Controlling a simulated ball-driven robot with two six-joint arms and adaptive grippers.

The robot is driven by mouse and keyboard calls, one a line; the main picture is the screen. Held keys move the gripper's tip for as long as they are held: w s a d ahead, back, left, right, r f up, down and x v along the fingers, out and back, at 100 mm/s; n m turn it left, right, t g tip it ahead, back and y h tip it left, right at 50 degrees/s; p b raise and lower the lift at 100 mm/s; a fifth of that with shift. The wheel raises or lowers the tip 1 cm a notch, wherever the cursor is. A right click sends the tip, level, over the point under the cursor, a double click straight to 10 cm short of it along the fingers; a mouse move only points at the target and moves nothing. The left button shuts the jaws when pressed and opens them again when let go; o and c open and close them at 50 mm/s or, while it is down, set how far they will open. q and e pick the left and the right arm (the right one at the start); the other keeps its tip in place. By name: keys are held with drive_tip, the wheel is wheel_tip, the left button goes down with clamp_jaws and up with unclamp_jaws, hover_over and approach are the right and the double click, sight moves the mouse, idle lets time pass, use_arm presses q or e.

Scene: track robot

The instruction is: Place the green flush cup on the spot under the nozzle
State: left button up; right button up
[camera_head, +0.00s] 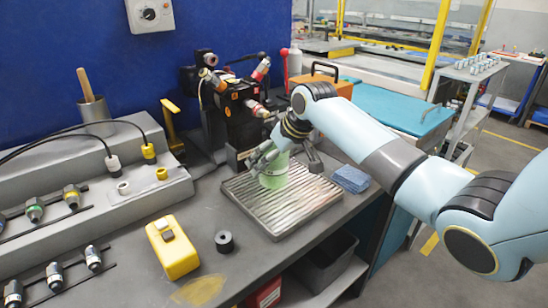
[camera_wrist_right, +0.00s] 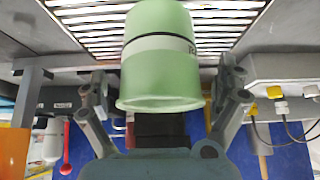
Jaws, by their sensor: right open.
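The pale green flush cup (camera_head: 273,176) is on the slatted metal grate (camera_head: 290,212) in front of the black machine (camera_head: 238,112). In the wrist view the cup (camera_wrist_right: 158,60) has a white band with partly visible dark lettering. My right gripper (camera_head: 288,150) is at the cup, its fingers spread on both sides. In the wrist view the right gripper (camera_wrist_right: 161,92) is open, with gaps showing between the fingers and the cup. The nozzle and the spot under it cannot be made out behind my gripper. My left gripper is not in view.
A folded blue cloth (camera_head: 350,179) lies right of the grate. A grey connector block (camera_head: 140,190) stands at left.

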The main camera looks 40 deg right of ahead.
drive_tip(key=shift+r, duration=0.1)
drive_tip(key=v, duration=1.2)
drive_tip(key=shift+p, duration=0.35)
drive_tip(key=shift+a, duration=0.1)
